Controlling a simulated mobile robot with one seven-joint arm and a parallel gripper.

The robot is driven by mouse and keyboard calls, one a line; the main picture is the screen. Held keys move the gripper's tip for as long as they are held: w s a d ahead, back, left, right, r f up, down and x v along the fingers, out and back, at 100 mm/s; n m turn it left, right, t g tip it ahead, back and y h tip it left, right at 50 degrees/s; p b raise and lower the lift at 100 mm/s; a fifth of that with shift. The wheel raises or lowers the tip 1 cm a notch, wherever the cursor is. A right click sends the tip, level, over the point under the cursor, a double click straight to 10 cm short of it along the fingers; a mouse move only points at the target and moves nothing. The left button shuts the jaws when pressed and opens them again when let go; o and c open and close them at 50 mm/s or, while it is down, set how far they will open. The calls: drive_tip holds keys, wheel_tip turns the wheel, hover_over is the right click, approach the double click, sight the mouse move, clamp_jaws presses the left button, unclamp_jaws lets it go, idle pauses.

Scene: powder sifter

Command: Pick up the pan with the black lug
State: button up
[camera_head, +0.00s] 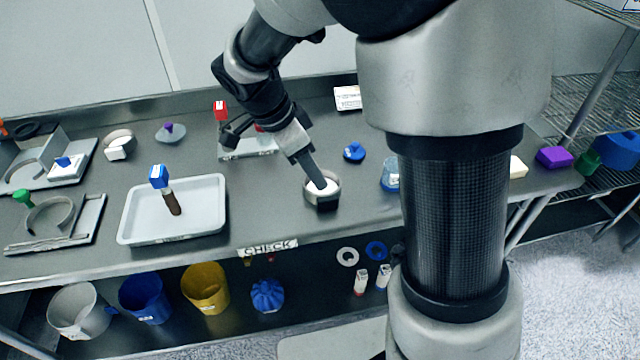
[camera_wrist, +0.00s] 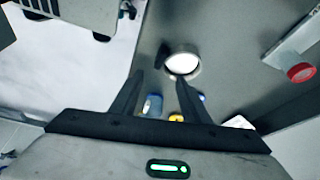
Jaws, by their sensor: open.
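A round metal pan with a white inside (camera_head: 333,184) and a black lug (camera_head: 327,205) stands on the grey bench, with the lug on its near side. In the wrist view the pan (camera_wrist: 184,64) lies beyond the fingertips, right of centre, with the black lug (camera_wrist: 162,55) on its left. My gripper (camera_wrist: 159,76) is open and empty, its fingers pointing down at the pan. The right fingertip overlaps the pan's near edge in the wrist view. In the head view my gripper (camera_head: 316,178) overlaps the pan; contact cannot be told.
A white tray (camera_head: 130,236) with a blue-topped tool (camera_head: 160,178) is on the left. Another round pan (camera_head: 119,146) stands behind it. A blue knobbed lid (camera_head: 354,152) and a clear blue container (camera_head: 390,176) are on the right. Bench around the pan's front is clear.

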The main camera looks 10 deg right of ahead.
sight(329, 198)
drive_tip(key=x, duration=1.1)
drive_tip(key=shift+f, duration=0.3)
clamp_jaws()
